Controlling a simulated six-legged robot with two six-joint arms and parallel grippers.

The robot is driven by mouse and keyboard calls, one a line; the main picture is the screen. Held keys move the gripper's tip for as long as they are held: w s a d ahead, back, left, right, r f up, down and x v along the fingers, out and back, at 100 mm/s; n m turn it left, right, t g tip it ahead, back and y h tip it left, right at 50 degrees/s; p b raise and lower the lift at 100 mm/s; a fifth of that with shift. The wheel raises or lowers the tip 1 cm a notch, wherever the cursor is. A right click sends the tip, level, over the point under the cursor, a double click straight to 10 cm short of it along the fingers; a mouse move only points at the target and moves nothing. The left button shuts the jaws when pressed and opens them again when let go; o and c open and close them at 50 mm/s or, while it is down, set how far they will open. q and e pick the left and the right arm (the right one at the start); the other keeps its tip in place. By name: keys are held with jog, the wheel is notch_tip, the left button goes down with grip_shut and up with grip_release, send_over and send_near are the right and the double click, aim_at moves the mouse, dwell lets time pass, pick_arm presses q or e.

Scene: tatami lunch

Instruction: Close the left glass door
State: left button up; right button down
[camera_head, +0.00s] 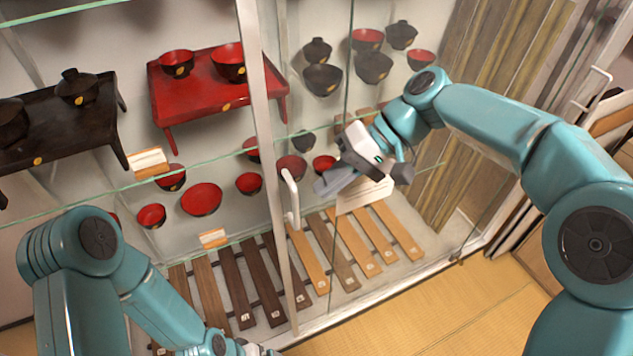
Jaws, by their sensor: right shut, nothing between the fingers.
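A glass-fronted cabinet fills the middle and left. A pale upright door frame (262,110) runs down its middle, with a white bar handle (291,198) on its right side. I take this as the left glass door's edge; the clear glass makes its exact position hard to tell. My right gripper (326,184) is shut and empty, a little right of the handle and seemingly apart from it. My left arm comes in at the lower left, and its wrist reaches the bottom edge. Only a sliver of my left gripper (262,351) shows; its fingers are cut off.
Glass shelves hold a red tray table (205,98), a dark tray table (60,128) and several lacquer bowls. Slatted boards (308,258) lie at the cabinet bottom. Another white handle (598,90) is at the far right. Tatami floor (430,310) lies clear in front.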

jog(key=shift+s+a, duration=0.25)
jog(key=shift+a, duration=1)
jog(key=shift+s+r, duration=0.1)
